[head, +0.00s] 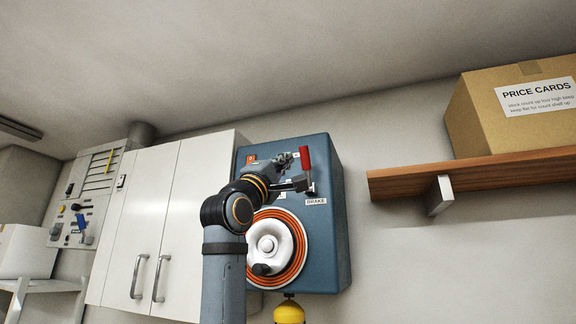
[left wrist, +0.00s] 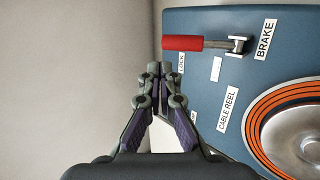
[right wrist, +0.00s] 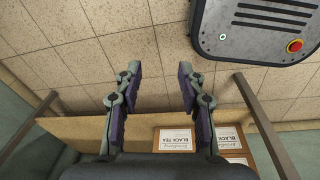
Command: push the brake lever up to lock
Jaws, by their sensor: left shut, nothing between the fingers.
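The brake lever has a red handle (head: 305,158) and stands up from its pivot on the blue cable reel panel (head: 327,240), above the BRAKE label (head: 316,201). In the left wrist view the red handle (left wrist: 190,43) points from the metal pivot toward the LOCK label (left wrist: 181,63) and ends beside it. My left gripper (head: 293,172) is shut and empty, just left of the lever. In the left wrist view its tips (left wrist: 160,68) are close by the handle's free end; I cannot tell whether they touch. My right gripper (right wrist: 158,75) is open and empty, over the floor.
A cable reel (head: 272,250) with orange rings sits low on the panel, with a yellow object (head: 289,312) below. A white cabinet (head: 160,215) stands left. A wooden shelf (head: 480,171) with a PRICE CARDS box (head: 515,105) is right. Boxes labelled BLACK TEA (right wrist: 178,141) lie below my right gripper.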

